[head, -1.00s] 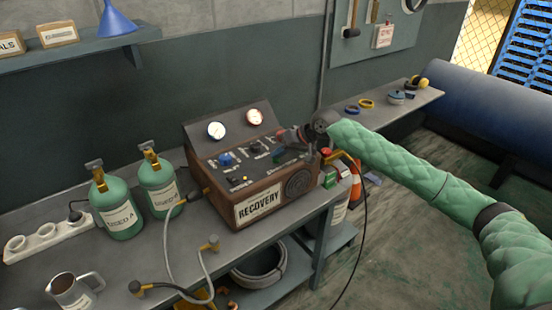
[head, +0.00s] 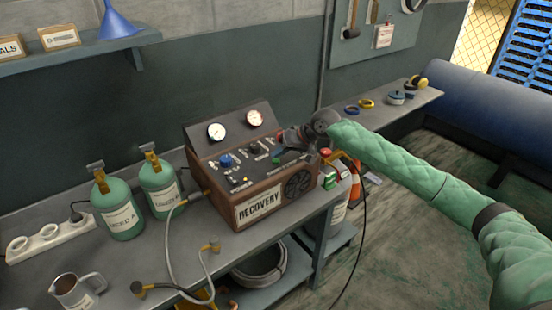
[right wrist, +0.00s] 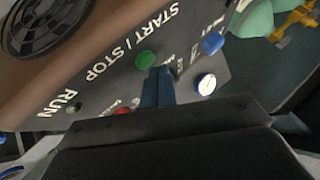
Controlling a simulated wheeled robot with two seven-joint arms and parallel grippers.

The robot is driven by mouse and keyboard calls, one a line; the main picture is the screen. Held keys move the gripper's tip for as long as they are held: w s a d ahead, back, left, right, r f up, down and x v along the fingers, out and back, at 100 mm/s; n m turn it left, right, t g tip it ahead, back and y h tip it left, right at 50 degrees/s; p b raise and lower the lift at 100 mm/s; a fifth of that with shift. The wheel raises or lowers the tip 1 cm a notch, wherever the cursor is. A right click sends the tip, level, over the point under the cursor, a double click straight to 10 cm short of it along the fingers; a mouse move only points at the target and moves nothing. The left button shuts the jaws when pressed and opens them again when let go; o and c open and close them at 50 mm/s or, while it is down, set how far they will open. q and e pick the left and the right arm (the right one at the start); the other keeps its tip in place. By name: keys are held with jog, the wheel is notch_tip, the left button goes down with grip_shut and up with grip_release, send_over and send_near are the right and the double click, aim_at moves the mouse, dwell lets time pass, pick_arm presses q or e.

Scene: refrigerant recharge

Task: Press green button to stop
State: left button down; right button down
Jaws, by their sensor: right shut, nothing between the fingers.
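The recovery machine (head: 262,205) stands on the workbench, with a sloped control panel. Its green button (head: 276,161) shows just below my right gripper (head: 284,152). In the right wrist view the green button (right wrist: 145,60) sits beside the "START / STOP" lettering. My right gripper's fingers (right wrist: 158,80) are shut and empty, with their tips right beside the green button, leaving most of it uncovered. I cannot tell whether they touch the panel. My left gripper is not in view.
A blue knob (right wrist: 212,42), a gauge (right wrist: 205,84) and a red button (right wrist: 121,111) are near the fingers. Two green cylinders (head: 122,212) (head: 160,188) and a metal jug (head: 72,291) stand left on the bench. A grey hose (head: 170,240) runs from the machine.

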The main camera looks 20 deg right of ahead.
aim_at(280, 163)
jog(key=shift+r, duration=0.2)
notch_tip(280, 163, up, 6)
jog(key=p, duration=0.5)
jog(key=shift+p, duration=0.3)
jog(key=shift+f, duration=0.1)
dwell(0.4)
